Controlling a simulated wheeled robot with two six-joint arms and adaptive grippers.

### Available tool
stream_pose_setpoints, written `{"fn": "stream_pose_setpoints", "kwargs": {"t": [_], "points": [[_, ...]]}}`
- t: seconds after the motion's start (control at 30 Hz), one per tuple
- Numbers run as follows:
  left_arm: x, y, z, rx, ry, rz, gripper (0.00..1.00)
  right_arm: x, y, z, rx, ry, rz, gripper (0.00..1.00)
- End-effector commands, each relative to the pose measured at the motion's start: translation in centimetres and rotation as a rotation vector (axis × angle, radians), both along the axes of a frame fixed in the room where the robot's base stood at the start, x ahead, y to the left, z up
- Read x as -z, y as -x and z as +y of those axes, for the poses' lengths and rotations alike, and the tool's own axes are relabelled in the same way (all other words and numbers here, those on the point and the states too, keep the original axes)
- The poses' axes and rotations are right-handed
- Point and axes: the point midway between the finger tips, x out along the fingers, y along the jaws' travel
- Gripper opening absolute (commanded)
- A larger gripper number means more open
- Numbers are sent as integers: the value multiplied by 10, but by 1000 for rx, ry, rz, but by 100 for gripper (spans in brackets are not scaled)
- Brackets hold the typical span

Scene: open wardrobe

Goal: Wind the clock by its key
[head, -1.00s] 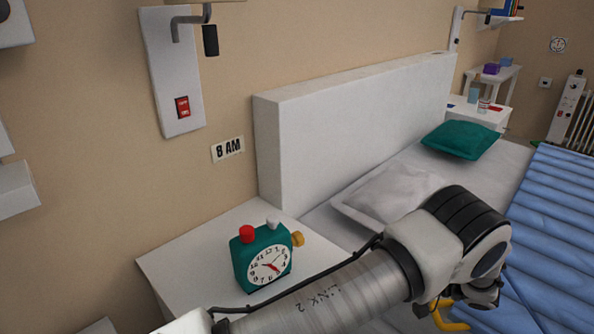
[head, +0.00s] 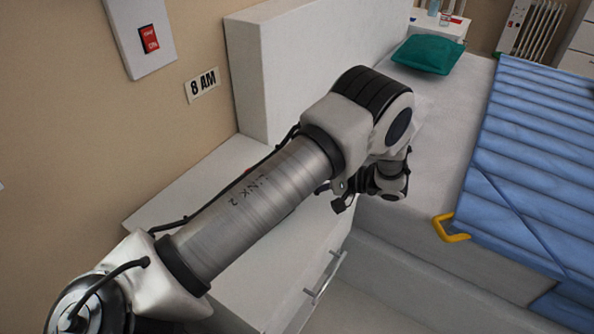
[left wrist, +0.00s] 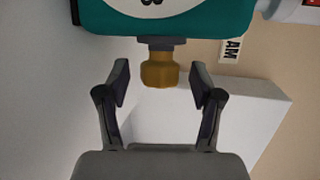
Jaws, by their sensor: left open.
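The teal clock (left wrist: 200,24) fills the top of the left wrist view, with the edge of its white dial (left wrist: 150,8) cut off by the frame. Its gold key (left wrist: 159,72) sticks out toward my left gripper on a dark stem. My left gripper (left wrist: 160,82) is open, its fingertips on either side of the key with a gap at each side. In the head view my left arm hides nearly all of the clock, and only part of my left gripper (head: 343,199) shows past the wrist. My right gripper is not in view.
The white bedside cabinet (head: 250,283) has a drawer handle (head: 325,278) at its front. The white headboard (head: 300,60), bed with blue cover (head: 530,150) and green pillow (head: 427,55) lie beyond. An "8 AM" sign (head: 202,85) is on the wall.

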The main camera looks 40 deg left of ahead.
Motion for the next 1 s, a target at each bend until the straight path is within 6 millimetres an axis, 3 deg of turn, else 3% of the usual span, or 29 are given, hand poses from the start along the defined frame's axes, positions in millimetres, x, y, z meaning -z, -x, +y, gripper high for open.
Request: {"fn": "stream_pose_setpoints", "kwargs": {"t": [0.1, 0.37, 0.53, 1.0], "points": [[3, 4, 12, 0, 1, 0, 66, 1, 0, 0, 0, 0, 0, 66], [4, 5, 15, 2, 1, -1, 66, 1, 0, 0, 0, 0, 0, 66], [4, 5, 15, 2, 1, -1, 6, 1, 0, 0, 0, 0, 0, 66], [1, 6, 15, 0, 54, 3, 5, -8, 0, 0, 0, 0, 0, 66]]}}
